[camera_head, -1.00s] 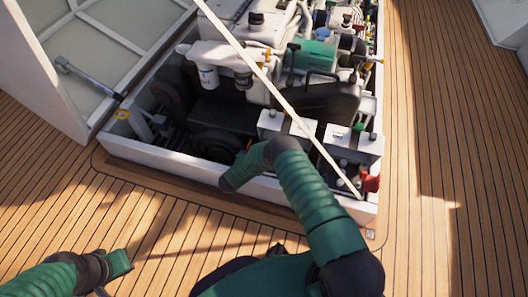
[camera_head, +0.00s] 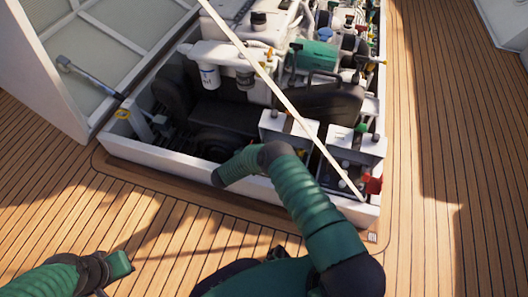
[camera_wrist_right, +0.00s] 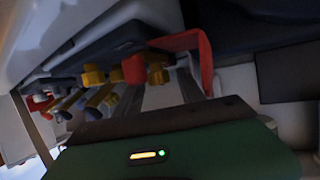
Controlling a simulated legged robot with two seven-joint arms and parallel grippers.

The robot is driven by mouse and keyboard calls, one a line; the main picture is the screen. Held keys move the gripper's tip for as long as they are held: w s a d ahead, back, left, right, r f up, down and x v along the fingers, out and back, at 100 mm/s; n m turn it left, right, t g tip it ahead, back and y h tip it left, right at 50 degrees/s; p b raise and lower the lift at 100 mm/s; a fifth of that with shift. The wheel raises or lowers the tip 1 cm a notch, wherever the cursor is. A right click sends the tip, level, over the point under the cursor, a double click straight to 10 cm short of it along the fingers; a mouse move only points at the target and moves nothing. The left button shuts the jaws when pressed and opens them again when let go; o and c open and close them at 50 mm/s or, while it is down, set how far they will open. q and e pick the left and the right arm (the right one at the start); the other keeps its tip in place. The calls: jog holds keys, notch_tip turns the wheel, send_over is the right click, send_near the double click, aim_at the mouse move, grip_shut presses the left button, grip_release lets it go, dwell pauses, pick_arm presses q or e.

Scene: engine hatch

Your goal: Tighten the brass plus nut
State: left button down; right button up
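Several brass-yellow fittings on rods (camera_wrist_right: 93,75) show at the left of the right wrist view. One brass fitting (camera_wrist_right: 156,72) is beside a red part (camera_wrist_right: 196,60) near the middle; I cannot tell which is the plus nut. The green body of my right gripper fills the bottom of that view, with grey bars extending toward the red part; its fingertips are not clear. In the head view my right arm bends over the hatch's front edge and its gripper is hidden. My left gripper (camera_head: 117,266) is over the deck at lower left, its fingers unclear.
The open engine hatch (camera_head: 190,190) has a white rim and holds the engine, a white filter (camera_head: 209,76) and white boxes (camera_head: 358,143). A pale bar (camera_head: 290,105) crosses it diagonally. The raised lid (camera_head: 100,30) stands at left. The wooden deck (camera_head: 440,120) is clear at right.

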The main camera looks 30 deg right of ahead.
jog(key=shift+s+a+r+p, duration=0.1)
jog(key=shift+a+r+p, duration=0.15)
jog(key=shift+a+p, duration=0.1)
jog(key=p+v, duration=0.7)
jog(key=v, duration=0.9)
jog(key=shift+f, duration=0.2)
